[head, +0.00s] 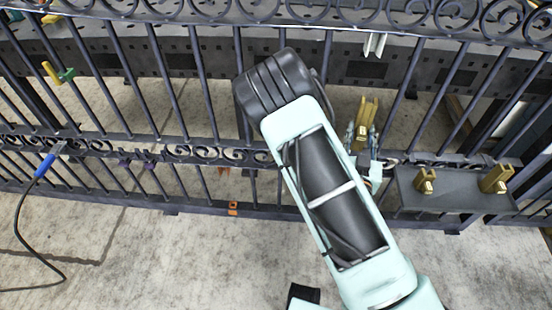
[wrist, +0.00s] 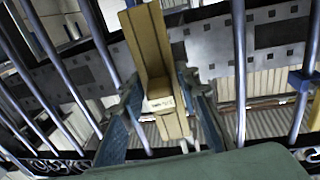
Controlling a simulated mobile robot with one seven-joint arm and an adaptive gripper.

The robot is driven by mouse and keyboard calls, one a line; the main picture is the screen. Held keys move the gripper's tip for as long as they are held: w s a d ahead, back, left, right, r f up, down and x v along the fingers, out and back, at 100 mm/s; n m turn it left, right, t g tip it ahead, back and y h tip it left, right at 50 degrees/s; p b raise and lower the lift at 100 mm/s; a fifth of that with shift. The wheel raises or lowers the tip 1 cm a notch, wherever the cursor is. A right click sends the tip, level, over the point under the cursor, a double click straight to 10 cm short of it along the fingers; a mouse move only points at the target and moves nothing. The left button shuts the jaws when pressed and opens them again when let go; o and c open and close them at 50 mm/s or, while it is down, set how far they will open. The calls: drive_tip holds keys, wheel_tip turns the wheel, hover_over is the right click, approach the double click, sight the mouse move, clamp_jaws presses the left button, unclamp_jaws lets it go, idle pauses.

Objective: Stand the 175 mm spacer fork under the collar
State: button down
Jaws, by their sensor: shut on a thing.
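My gripper (head: 361,137) is shut on a brass-coloured spacer fork (head: 368,108), held upright in front of the gate's bars, right of my arm. In the wrist view the fork (wrist: 147,45) stands between the two blue-grey fingers (wrist: 160,88), its prongs pointing up and away. A small pale label shows near its base, too small to read. Two more brass-coloured forks, a shorter one (head: 425,181) and a larger one (head: 495,179), sit on the dark shelf (head: 450,201) at the right. I cannot make out the collar with certainty; my arm hides part of the gate.
The dark scroll gate (head: 200,80) spans the view. A yellow-and-green clamp (head: 58,73) hangs on its bars. A blue-handled tool (head: 46,164) with a black cable rests at left. An orange clip (head: 233,208) is on the bottom rail. Bare concrete lies in front.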

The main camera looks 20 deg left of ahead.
drive_tip(key=s+a+f+n+y+b, duration=0.1)
drive_tip(key=s+a+f+b, duration=0.15)
drive_tip(key=a, duration=0.45)
drive_tip(key=s+a+f+y+b, duration=0.1)
drive_tip(key=s+a+f, duration=0.1)
drive_tip(key=a+f, duration=0.35)
drive_tip(key=s+a+f+n+y+b, duration=0.1)
drive_tip(key=s+a+f, duration=0.1)
drive_tip(key=a, duration=0.7)
drive_tip(key=b+x, duration=0.1)
drive_tip(key=x, duration=0.7)
drive_tip(key=shift+w+f+g+b, duration=0.15)
drive_tip(key=shift+w+g+b, duration=0.15)
drive_tip(key=shift+w, duration=0.15)
drive_tip(key=shift+w, duration=0.1)
drive_tip(key=shift+b, duration=0.3)
